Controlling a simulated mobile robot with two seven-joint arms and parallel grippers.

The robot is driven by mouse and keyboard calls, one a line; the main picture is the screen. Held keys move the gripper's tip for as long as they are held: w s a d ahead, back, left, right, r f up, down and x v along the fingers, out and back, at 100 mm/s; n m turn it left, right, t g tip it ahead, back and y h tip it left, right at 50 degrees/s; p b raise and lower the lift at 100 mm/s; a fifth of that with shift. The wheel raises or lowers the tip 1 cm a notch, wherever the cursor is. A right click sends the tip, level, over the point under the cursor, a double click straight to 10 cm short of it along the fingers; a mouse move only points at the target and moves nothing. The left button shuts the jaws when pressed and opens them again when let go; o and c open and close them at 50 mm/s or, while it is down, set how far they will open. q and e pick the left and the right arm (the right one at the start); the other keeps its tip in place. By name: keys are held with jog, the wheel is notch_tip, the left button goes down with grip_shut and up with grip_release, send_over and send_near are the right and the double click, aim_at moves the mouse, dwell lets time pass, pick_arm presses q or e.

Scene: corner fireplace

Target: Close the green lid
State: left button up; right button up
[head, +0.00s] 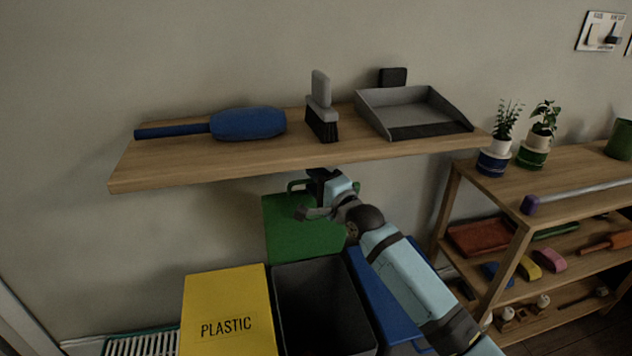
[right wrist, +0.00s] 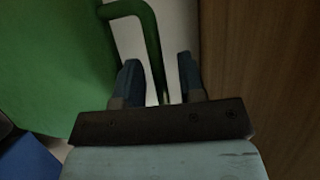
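The green lid (head: 290,232) stands open and upright behind a dark open bin (head: 320,300), against the wall and below the shelf. It also fills the left of the right wrist view (right wrist: 50,60). Its bent green handle (right wrist: 148,30) is at the lid's top edge. My right gripper (right wrist: 160,72) is at this handle, with its two fingers apart and one leg of the handle between them. Gaps show beside the handle, so I see no firm grip. In the head view my right arm hides the lid's right part. My left gripper is not in view.
A wooden shelf (head: 240,163) hangs just above the gripper, carrying a blue duster (head: 248,123), a brush (head: 321,110) and a dustpan (head: 410,108). A yellow PLASTIC lid (head: 228,300) is left of the dark bin. A blue lid (head: 378,295) is right of it. A rack (head: 500,185) stands at right.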

grip_shut()
jog(key=shift+s, duration=0.1)
